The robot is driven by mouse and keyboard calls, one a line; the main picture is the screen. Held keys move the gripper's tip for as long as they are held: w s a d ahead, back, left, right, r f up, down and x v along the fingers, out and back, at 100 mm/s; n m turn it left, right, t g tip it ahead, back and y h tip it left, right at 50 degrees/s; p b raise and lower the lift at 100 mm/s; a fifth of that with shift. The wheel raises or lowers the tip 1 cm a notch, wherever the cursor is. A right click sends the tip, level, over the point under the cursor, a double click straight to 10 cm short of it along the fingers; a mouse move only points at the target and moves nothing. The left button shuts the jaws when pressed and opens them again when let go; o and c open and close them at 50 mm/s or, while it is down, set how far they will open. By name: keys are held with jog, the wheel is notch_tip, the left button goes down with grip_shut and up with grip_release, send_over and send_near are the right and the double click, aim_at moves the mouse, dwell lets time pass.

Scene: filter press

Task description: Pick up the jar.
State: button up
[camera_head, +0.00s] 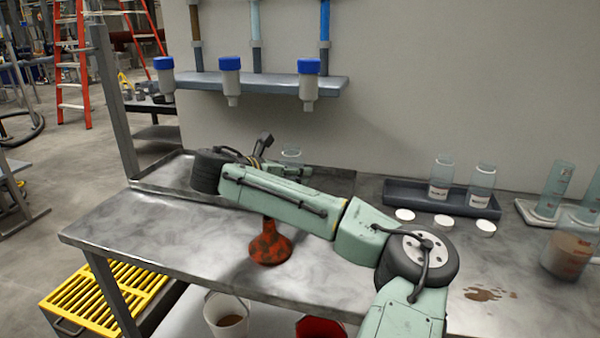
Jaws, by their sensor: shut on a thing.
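My gripper (296,170) is at the back of the metal bench, left of the middle, partly behind my own forearm. It is shut on a clear jar (291,153). Only the jar's round rim shows above the gripper; its body and base are hidden, so I cannot tell whether it touches the bench. Two similar open glass jars with white labels, a left one (441,177) and a right one (481,184), stand upright in a dark tray (410,196) to the right.
Three white lids (443,221) lie before the tray. Measuring cylinders (555,188) and a brown-filled beaker (568,252) stand at right. Blue-topped bottles (230,77) hang from a shelf (270,86) above.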

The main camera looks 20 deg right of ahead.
jog(key=s+a+b, duration=0.1)
jog(key=s+a, duration=0.4)
jog(key=a, duration=0.1)
jog(key=shift+s+a+r, duration=0.25)
jog(key=shift+r, duration=0.2)
jog(key=shift+s, duration=0.1)
dwell(1.4)
